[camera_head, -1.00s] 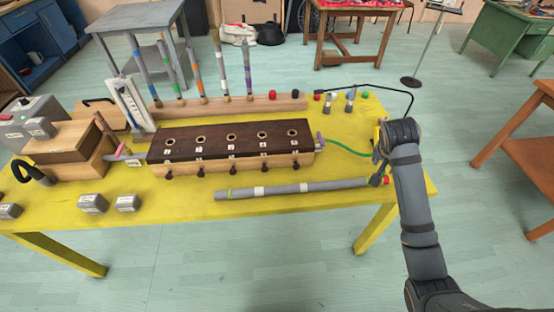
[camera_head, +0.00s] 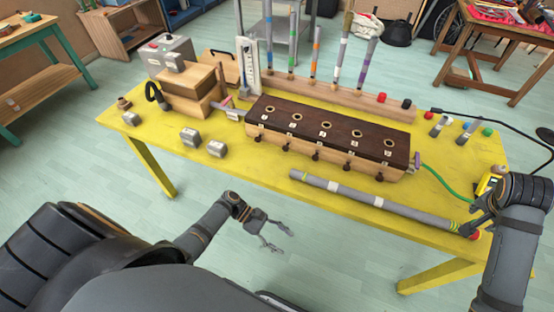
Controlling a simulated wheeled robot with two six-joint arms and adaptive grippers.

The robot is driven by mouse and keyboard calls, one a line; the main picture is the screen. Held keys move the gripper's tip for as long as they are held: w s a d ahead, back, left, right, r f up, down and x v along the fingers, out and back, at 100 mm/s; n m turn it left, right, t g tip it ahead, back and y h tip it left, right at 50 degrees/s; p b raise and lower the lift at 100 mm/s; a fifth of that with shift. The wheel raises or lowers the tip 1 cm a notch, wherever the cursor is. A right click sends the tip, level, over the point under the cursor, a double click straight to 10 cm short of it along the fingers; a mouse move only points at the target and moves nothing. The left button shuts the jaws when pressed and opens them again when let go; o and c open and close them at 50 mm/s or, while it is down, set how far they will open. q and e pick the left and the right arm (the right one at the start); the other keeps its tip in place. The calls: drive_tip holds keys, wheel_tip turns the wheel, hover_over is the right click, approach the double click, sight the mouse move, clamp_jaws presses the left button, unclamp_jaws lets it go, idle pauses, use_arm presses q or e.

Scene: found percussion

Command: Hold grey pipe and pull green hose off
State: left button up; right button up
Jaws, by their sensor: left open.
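A long grey pipe (camera_head: 350,191) with pale bands lies along the table's front edge, with green marks near its right end. A thin green hose (camera_head: 440,181) runs from a purple fitting (camera_head: 417,160) on a short grey stub at the right end of the dark-topped wooden chest (camera_head: 325,130) towards a yellow device (camera_head: 487,184); its far end is partly hidden. My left gripper (camera_head: 278,237) is open and empty, over the floor in front of the table. My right gripper (camera_head: 472,227) is at the long pipe's right end, beside a red cap; whether its fingers close on the pipe is unclear.
The yellow table (camera_head: 250,168) holds grey blocks (camera_head: 216,149), a wooden bellows box (camera_head: 190,92) and a rack of upright banded tubes (camera_head: 330,92). A black cable curves at the right. The floor before the table is clear.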

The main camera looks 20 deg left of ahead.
sight(299, 172)
use_arm(q)
drive_tip(key=w+a+r+h, duration=0.1)
drive_tip(key=w+r, duration=0.3)
drive_tip(key=r, duration=0.1)
drive_tip(key=w+a+r+h, duration=0.1)
drive_tip(key=w+r, duration=0.3)
drive_tip(key=r, duration=0.2)
drive_tip(key=w+r+h, duration=0.1)
drive_tip(key=w+r, duration=0.3)
drive_tip(key=r, duration=0.2)
drive_tip(key=shift+w+a+r, duration=0.25)
drive_tip(key=shift+w+a, duration=0.1)
drive_tip(key=shift+a, duration=0.05)
drive_tip(key=w+a+y, duration=0.1)
drive_tip(key=w+a, duration=0.1)
drive_tip(key=w+a+t+y, duration=0.1)
drive_tip(key=a, duration=0.1)
drive_tip(key=w+a+n, duration=0.1)
drive_tip(key=w+a, duration=0.1)
drive_tip(key=shift+w+a+f+y, duration=0.25)
drive_tip(key=shift+w+f+y, duration=0.05)
drive_tip(key=shift+y, duration=0.1)
drive_tip(key=shift+w+a, duration=0.15)
drive_tip(key=shift+a, duration=0.2)
drive_tip(key=x, duration=1)
drive_tip(key=shift+w+d+f, duration=0.2)
drive_tip(key=shift+d, duration=0.05)
clamp_jaws()
